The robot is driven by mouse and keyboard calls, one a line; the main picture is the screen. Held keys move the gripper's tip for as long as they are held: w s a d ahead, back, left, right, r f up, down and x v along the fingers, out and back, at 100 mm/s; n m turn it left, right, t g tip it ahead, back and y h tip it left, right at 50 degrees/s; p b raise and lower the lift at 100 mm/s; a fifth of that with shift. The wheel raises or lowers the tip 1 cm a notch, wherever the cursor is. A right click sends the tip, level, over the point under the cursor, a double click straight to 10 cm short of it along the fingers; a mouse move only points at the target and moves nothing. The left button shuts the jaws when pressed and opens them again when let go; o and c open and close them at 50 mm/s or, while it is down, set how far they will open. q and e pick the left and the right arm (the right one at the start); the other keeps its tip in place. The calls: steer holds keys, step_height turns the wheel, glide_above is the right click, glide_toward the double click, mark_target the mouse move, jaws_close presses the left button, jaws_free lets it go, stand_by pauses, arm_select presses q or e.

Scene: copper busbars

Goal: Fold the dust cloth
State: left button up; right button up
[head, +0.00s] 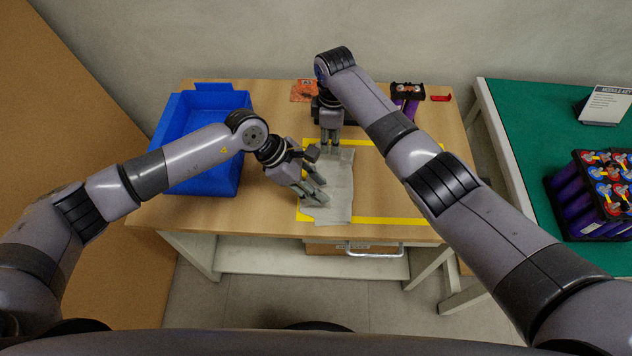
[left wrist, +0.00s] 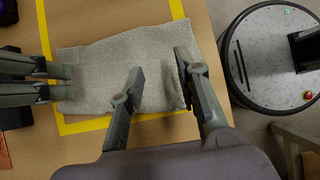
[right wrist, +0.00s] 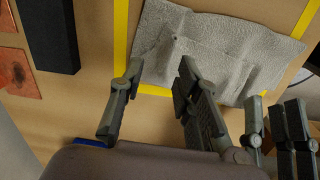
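The grey dust cloth (head: 342,185) lies on the table partly inside a yellow taped outline (head: 400,220), as a narrow, wrinkled strip. It shows raised folds in the right wrist view (right wrist: 225,45) and also lies under my fingers in the left wrist view (left wrist: 105,60). My left gripper (head: 321,190) is open over the near part of the cloth, its fingers apart; I cannot tell if they touch it.
A blue bin (head: 215,100) stands at the left. A green table (head: 520,120) with a battery module (head: 590,195) stands right. The two grippers are close together.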

arm_select(q)
steer(key=shift+o, duration=0.8)
steer(key=shift+s, duration=0.25)
arm_select(e)
steer(key=shift+o, duration=0.6)
steer(key=shift+w, duration=0.15)
arm_select(q)
steer(key=shift+o, duration=0.9)
steer(key=shift+s, duration=0.25)
arm_select(e)
steer(key=shift+o, duration=1.1)
steer(key=shift+w, duration=0.15)
